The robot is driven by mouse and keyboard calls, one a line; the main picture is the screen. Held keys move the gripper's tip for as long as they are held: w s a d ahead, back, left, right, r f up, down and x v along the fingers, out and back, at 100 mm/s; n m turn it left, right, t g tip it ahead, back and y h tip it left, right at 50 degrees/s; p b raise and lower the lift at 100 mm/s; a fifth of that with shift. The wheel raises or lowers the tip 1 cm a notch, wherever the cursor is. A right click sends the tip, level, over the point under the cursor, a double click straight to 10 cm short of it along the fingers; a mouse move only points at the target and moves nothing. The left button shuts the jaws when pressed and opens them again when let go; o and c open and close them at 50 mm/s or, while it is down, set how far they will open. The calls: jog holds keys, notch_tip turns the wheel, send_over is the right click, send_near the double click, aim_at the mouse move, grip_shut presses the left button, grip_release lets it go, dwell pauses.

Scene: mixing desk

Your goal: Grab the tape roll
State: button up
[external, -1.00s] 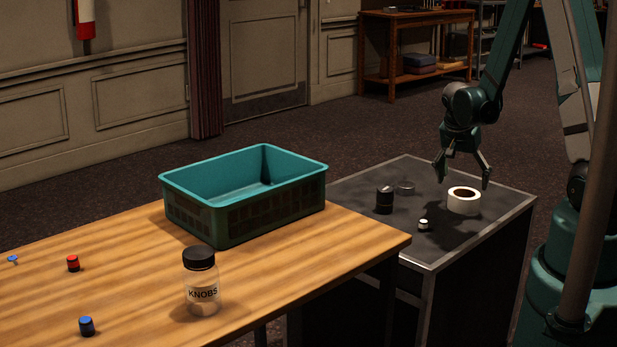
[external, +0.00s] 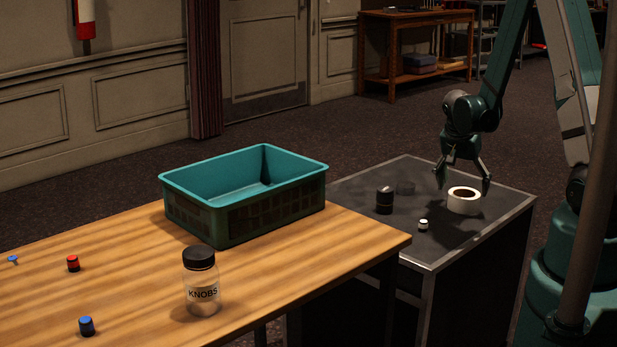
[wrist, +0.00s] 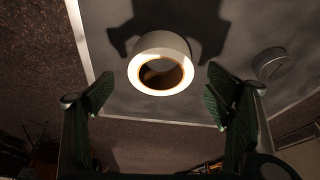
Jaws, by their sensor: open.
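The tape roll (external: 463,206) is white with a dark brown inner ring. It lies flat on the dark side table (external: 440,247), near its right edge. My gripper (external: 463,187) is open and empty, just above and around the top of the roll, with a finger to either side in the picture. In the wrist view the roll (wrist: 161,68) shows near the top centre, and its centre hole faces the camera. The fingers of my gripper (wrist: 160,100) are spread wide at left and right, apart from the roll.
On the side table are a black cylinder (external: 384,200), a small white knob (external: 423,224) and a grey round item (external: 405,187). The wooden desk (external: 330,255) at left holds a teal crate (external: 243,216), a KNOBS jar (external: 202,287) and red and blue knobs.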

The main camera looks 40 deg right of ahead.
aim_at(464, 194)
jog(key=shift+b+x, duration=0.95)
jog(key=shift+x, duration=1.65)
jog(key=c, duration=1.2)
